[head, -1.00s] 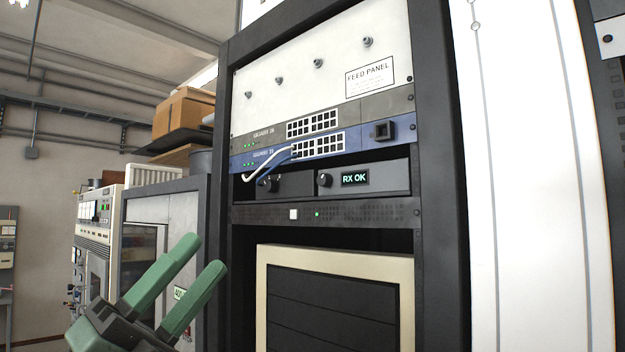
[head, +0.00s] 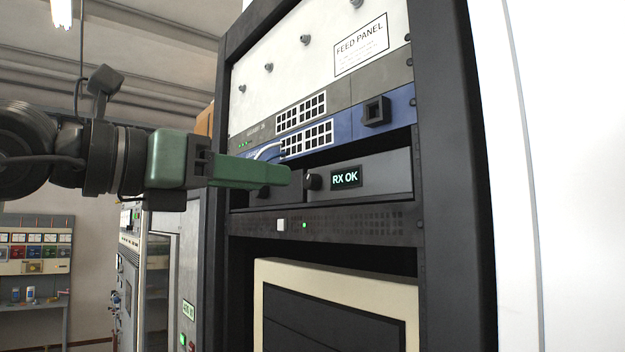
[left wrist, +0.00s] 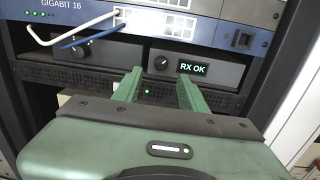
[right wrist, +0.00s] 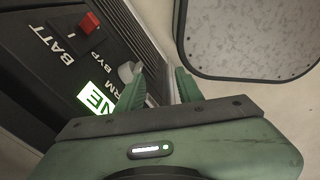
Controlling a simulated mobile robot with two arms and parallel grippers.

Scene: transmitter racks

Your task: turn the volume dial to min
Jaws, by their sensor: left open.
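Two dark radio units sit side by side in the rack. The right unit has a round black dial (head: 313,181) beside a lit "RX OK" display (head: 346,177). That dial also shows in the left wrist view (left wrist: 162,62). The left unit has another black dial (left wrist: 82,48) with small marks around it, hidden behind my left gripper in the head view. I cannot read a volume label on either. My left gripper (head: 278,182) is open and empty, its fingers pointing at the units, with the fingertips just below the right dial in its wrist view. My right gripper (right wrist: 160,80) looks open and empty.
White and blue cables (left wrist: 72,32) hang from the blue switch (head: 345,130) above the units. A perforated strip with a white button (head: 281,225) runs below. Near my right gripper are a black panel with a red switch (right wrist: 90,22) and a dark-rimmed grey panel (right wrist: 250,35).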

